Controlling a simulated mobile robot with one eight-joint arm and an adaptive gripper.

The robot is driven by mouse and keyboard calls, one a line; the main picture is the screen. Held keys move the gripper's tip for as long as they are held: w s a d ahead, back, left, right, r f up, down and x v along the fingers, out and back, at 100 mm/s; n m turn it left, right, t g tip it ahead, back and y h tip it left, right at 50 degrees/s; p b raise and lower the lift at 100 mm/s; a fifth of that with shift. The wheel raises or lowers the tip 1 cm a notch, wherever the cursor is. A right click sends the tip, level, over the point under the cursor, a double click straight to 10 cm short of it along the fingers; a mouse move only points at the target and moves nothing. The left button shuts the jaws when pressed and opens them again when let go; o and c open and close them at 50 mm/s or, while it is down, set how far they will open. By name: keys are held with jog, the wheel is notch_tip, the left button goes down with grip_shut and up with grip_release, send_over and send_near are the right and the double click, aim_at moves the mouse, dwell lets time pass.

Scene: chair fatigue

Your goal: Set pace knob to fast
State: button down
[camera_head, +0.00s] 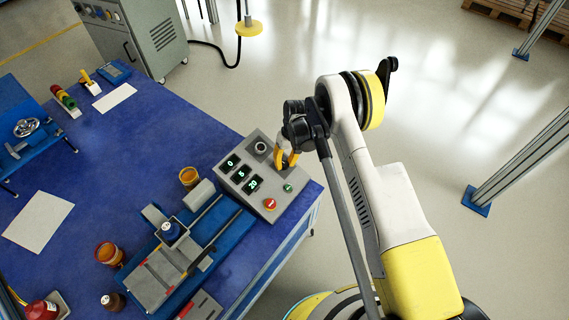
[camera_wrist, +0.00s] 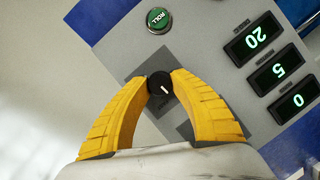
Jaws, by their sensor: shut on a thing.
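The grey control box (camera_head: 233,180) stands on the blue table near its right corner. My gripper (camera_head: 287,162) is over its upper right part. In the wrist view my gripper's yellow fingers (camera_wrist: 160,86) are shut on a small black knob (camera_wrist: 160,84) with a white pointer line. The knob sits on a dark grey square plate. The line points toward the lower right of the wrist view. In the head view the fingers hide this knob. A second dark round knob (camera_head: 261,147) sits on the panel left of my gripper. Pace markings are not readable.
The panel also has a green ROLL button (camera_wrist: 158,20), a red button (camera_head: 270,204) and displays (camera_head: 242,174) reading 0, 5 and 20. A blue fixture (camera_head: 190,245) and orange-brown cups (camera_head: 189,178) stand nearby. The floor right of the table is clear near my arm.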

jog(key=m+y, duration=0.1)
jog(key=m, duration=0.2)
jog(key=shift+d, duration=0.1)
jog(key=shift+f+m+y, duration=0.1)
jog(key=shift+m+y, duration=0.8)
jog(key=shift+m, duration=1.3)
jog(key=c, duration=1.1)
grip_release()
jog(key=shift+o, duration=0.2)
jog(key=v, duration=1.2)
jog(key=shift+w, duration=0.1)
